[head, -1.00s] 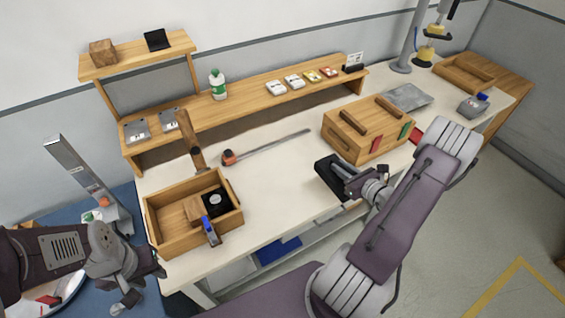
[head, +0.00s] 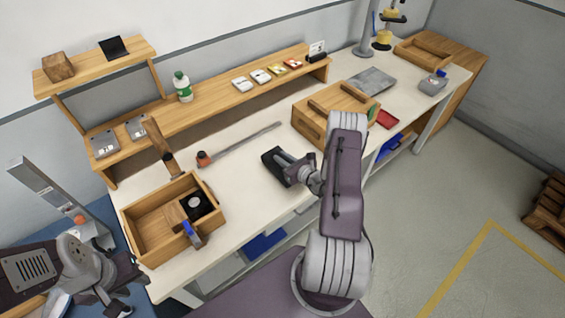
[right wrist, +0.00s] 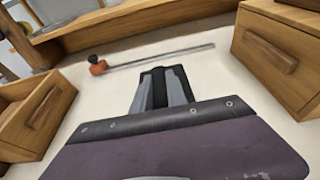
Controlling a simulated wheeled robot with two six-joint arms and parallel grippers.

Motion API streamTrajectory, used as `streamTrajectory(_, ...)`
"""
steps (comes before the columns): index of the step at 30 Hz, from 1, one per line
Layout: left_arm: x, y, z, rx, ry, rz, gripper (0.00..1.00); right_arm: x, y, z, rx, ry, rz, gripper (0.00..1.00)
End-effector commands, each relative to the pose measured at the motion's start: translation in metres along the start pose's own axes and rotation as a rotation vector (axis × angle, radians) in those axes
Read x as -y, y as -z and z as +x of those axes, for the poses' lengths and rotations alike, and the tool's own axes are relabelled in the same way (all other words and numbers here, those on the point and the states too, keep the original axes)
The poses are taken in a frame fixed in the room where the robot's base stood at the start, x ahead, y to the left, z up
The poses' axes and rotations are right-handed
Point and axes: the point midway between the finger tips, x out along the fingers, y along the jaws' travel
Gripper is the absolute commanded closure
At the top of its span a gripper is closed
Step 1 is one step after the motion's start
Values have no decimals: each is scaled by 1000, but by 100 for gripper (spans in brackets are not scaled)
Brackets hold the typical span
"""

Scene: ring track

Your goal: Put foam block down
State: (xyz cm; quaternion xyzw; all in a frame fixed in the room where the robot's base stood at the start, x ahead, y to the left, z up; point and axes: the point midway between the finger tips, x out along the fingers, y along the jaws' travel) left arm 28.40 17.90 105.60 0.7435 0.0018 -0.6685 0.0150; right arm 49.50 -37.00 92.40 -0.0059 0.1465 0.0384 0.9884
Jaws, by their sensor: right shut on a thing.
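The foam block appears as a dark, nearly black piece (head: 273,160) at the tip of my right gripper (head: 286,165). In the right wrist view the dark block (right wrist: 158,88) lies between the two grey fingers, which are shut on it. The gripper is over the light worktop (head: 240,175), between the open wooden box and the closed wooden crate. I cannot tell whether the block touches the worktop. My left gripper (head: 125,292) is at the lower left, off the worktop's front left corner, and its jaw opening is unclear.
An open wooden box (head: 140,238) with a few items stands left. A hammer (head: 160,147) leans near it. A long rod with an orange end (head: 240,142) lies behind my right gripper. A wooden crate (head: 309,122) stands right. Worktop between box and gripper is clear.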

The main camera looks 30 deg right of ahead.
Motion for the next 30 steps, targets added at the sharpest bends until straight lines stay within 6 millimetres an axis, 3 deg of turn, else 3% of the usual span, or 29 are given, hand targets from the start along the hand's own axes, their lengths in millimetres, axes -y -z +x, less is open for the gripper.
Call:
streamTrajectory(5,0,0,-4,0,0,0,64,0,25,7,-1,0,0,100)
streamTrajectory(16,0,0,2,0,0,0,64,0,32,9,0,0,0,100)
streamTrajectory(17,0,0,2,0,0,0,64,0,31,9,0,0,0,80)
streamTrajectory(19,0,0,0,0,0,0,64,0,30,8,0,0,0,61)
streamTrajectory(30,0,1,-5,0,0,0,64,0,24,7,0,-1,0,61)
